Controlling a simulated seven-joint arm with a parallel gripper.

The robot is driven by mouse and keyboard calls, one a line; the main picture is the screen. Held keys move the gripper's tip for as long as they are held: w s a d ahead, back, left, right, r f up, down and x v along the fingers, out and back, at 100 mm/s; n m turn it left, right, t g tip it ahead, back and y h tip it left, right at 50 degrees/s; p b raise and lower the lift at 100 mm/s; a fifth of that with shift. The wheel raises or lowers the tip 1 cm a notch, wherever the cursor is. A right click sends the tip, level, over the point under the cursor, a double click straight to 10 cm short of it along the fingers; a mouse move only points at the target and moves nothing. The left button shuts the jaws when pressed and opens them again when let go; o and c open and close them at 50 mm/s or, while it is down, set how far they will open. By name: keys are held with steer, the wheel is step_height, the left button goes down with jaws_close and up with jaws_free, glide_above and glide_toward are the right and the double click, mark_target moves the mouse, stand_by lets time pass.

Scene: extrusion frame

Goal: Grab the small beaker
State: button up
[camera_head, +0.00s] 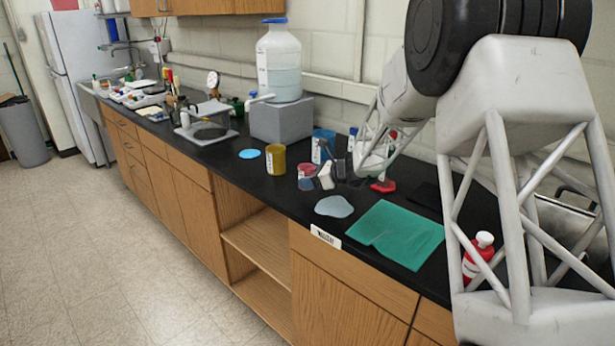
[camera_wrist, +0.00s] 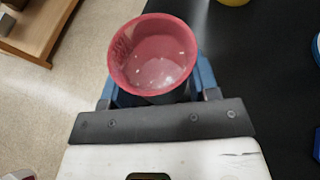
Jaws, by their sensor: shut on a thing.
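The small beaker, a reddish translucent cup (camera_wrist: 152,50), stands open end up between the blue fingers of my gripper (camera_wrist: 157,90) in the wrist view. My gripper is shut on it, with a finger on either side. In the head view the beaker (camera_head: 305,171) is at the middle of the black counter, partly hidden by my gripper (camera_head: 318,172). Whether its base touches the counter cannot be told.
A yellow beaker (camera_head: 276,159) stands just left of the small beaker. Behind are a blue container (camera_head: 323,140) and a large water jug (camera_head: 279,68) on a grey block (camera_head: 281,121). A green mat (camera_head: 403,240) lies front right, near a red bottle (camera_head: 477,262).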

steer(key=shift+s+d+r, duration=0.1)
steer(key=shift+s+d, duration=0.05)
steer(key=shift+s, duration=0.8)
steer(key=shift+s+d+r, duration=0.1)
steer(key=shift+s+d, duration=0.05)
steer(key=shift+s, duration=0.75)
steer(key=shift+s+d+r, duration=0.1)
steer(key=shift+s+d, duration=0.05)
steer(key=shift+s, duration=0.8)
steer(key=shift+s, duration=0.2)
